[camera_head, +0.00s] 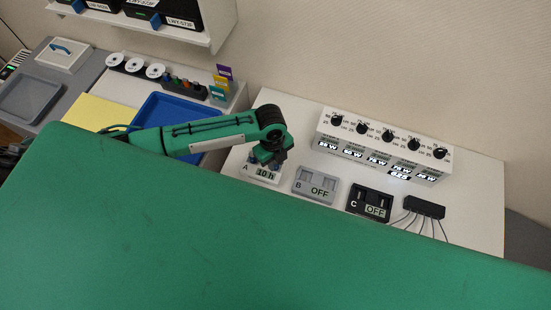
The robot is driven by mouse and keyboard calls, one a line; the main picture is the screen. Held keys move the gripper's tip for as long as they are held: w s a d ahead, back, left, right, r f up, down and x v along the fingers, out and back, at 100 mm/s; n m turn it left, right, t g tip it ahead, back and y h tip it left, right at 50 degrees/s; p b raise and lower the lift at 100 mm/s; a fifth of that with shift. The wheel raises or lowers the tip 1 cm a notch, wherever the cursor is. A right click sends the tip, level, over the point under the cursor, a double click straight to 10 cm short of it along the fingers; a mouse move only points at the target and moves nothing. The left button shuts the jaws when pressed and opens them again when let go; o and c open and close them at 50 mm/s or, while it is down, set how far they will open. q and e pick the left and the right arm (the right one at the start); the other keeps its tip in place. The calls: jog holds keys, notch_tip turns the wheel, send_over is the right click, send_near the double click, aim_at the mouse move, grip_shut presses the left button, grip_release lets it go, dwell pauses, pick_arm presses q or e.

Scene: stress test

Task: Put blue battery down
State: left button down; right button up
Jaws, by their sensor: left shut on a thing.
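My left gripper (264,164) points down at the station marked A (262,174), whose display reads "10 h". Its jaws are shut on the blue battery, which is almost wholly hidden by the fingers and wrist. The gripper covers the back part of station A, so I cannot tell whether the battery touches it. Grey station B (315,186) and black station C (369,203) stand to the right and both read "OFF". My right gripper is not in view.
A white box with several dials and displays (385,145) stands behind the stations. A black block with cables (424,207) lies at right. A blue tray (180,108), white spools (134,65) and coloured cards (221,82) are at left. The near part of the scene is hidden.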

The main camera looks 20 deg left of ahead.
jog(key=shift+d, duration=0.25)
pick_arm(q)
jog(key=shift+f, duration=0.15)
jog(key=c, duration=1.2)
grip_release()
jog(key=shift+c, duration=0.2)
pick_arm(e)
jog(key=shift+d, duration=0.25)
pick_arm(q)
notch_tip(320, 180, up, 12)
jog(key=a+b, duration=0.1)
jog(key=b, duration=0.1)
jog(key=shift+w+r, duration=0.2)
jog(key=shift+w, duration=0.25)
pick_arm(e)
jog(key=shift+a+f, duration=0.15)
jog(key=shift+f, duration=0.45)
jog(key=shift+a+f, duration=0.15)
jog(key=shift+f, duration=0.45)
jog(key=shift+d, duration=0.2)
pick_arm(q)
jog(key=shift+s+f, duration=0.1)
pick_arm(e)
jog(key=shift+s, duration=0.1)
